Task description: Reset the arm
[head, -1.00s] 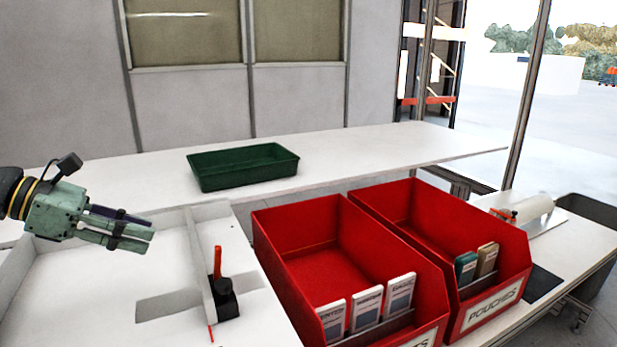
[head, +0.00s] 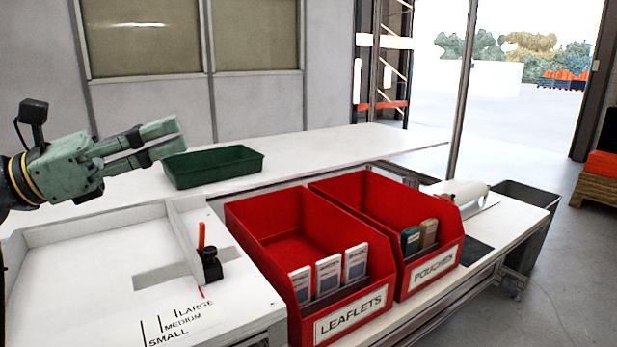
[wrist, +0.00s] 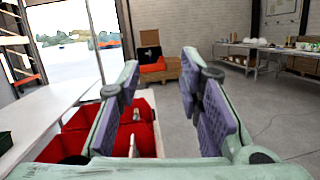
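My gripper (head: 172,138) is at the left in the head view, raised above the white sizing tray and pointing right, just left of and above the green tray (head: 214,168). In the wrist view its two fingers (wrist: 165,105), with purple pads, stand apart with nothing between them. The gripper is open and empty.
A white tray (head: 100,290) with a divider and size marks lies below my gripper. Two red bins, a leaflets bin (head: 262,225) and a pouches bin (head: 340,190), stand right of it. A white roll (head: 462,190) lies farther right. The air around the gripper is clear.

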